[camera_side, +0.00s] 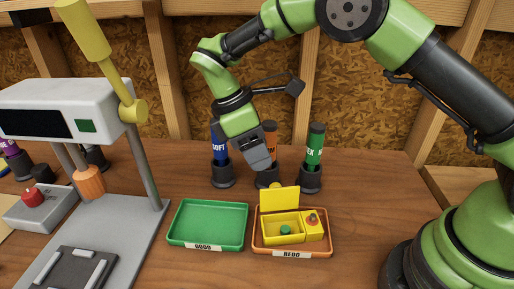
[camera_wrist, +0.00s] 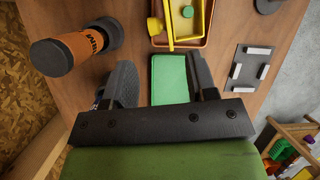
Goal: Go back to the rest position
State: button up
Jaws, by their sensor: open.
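My gripper (camera_side: 262,168) hangs above the table behind the trays, in front of the bottle row. In the wrist view its two dark fingers (camera_wrist: 163,75) stand apart with nothing gripped between them. The green tray (camera_side: 176,235) labelled GOOD is empty and shows beyond the gap between the fingers (camera_wrist: 170,80). The orange tray (camera_side: 326,252) labelled REDO holds a yellow open-lidded box (camera_side: 280,197) with a small green piece (camera_side: 285,230) inside. My gripper is apart from both trays.
Blue (camera_side: 219,150), orange (camera_side: 270,132) and green (camera_side: 315,145) bottles stand in dark holders near my gripper. A white machine (camera_side: 75,105) with a yellow lever stands at left. A dark plate with pale bars (camera_side: 72,275) lies on its grey base. Bare table lies right of the REDO tray.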

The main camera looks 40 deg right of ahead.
jog(key=shift+r, duration=0.1)
jog(key=s+d+r+m+t+y, duration=0.2)
jog(key=s+r+m, duration=0.1)
jog(key=r, duration=0.4)
jog(key=s+d+r+m+t+y, duration=0.1)
jog(key=s+d+r+m+t, duration=0.15)
jog(key=r, duration=0.35)
jog(key=s+d+r+m+t+y, duration=0.2)
jog(key=s+m+t, duration=0.4)
jog(key=s+m, duration=0.4)
jog(key=s+d+r, duration=0.1)
jog(key=s, duration=0.2)
jog(key=shift+s+r, duration=0.2)
jog(key=shift+s, duration=0.1)
